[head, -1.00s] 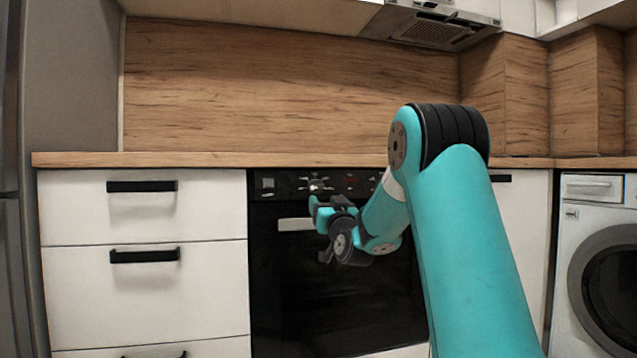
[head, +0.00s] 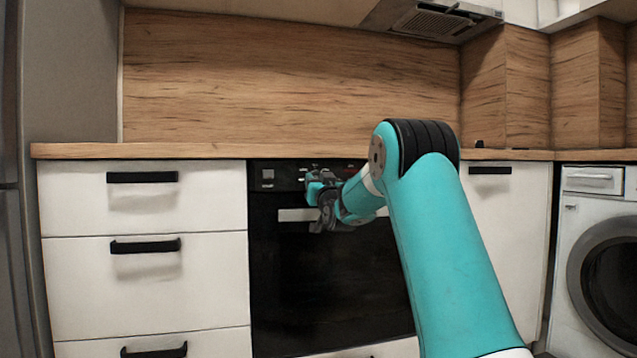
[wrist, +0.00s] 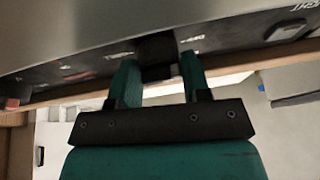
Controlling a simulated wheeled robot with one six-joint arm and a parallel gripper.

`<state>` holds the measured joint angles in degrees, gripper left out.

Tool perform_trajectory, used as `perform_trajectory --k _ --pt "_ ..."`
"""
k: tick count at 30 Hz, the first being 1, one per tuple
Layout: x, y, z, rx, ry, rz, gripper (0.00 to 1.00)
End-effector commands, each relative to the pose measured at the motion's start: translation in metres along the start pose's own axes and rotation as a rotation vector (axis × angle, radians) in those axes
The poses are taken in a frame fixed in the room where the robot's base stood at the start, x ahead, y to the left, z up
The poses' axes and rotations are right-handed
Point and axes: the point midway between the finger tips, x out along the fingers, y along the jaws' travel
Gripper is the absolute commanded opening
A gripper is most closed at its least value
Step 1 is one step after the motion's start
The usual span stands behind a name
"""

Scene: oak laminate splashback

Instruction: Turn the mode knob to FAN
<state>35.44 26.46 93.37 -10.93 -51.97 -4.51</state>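The black mode knob (wrist: 157,48) sits on the oven's dark control panel (wrist: 90,68) in the wrist view, with small white markings around it that appear inverted and are too blurred to read. My gripper (wrist: 160,66) has its two teal fingers apart, one on each side of the knob, with nothing clearly clamped. The fingers lie very close to the knob's sides; I cannot tell whether they touch. In the head view my gripper (head: 312,188) is in front of the oven panel (head: 283,178) and hides the knob.
The oven's handle (head: 294,215) runs just below the panel. A worktop (head: 200,151) juts out above it. White drawers (head: 150,205) stand to the left and a washing machine (head: 598,240) to the right.

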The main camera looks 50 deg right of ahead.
Motion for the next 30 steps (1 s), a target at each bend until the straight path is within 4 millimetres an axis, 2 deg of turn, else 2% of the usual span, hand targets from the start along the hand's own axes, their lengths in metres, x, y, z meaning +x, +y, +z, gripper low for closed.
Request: perform_trajectory --k 14,30 --pt "0.0003 -0.0007 -0.0011 0.066 0.004 0.028 0.20" --pt "-0.0017 -0.0047 0.0034 0.483 0.033 0.199 0.20"
